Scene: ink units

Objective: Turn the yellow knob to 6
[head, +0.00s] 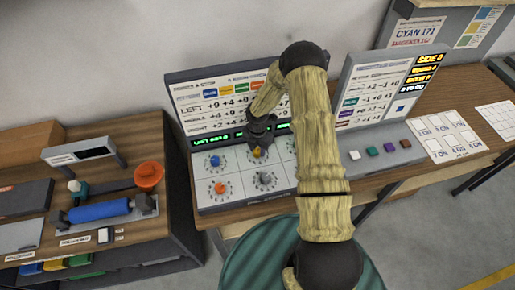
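The yellow knob (257,153) is in the top row of a light panel of dials (238,178), on the console in the middle of the head view. Only its lower part shows. My gripper (259,147) points down right at the yellow knob and covers its upper part. I cannot tell whether the fingers touch it or how far apart they are. The dial marks around the yellow knob are too small and too covered to read.
A blue knob (215,161), an orange knob (221,188) and a grey knob (265,179) stand close by. My arm hides the panel's right side. A second console (378,130) with small coloured buttons is to the right. A blue roller (98,211) lies on the left bench.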

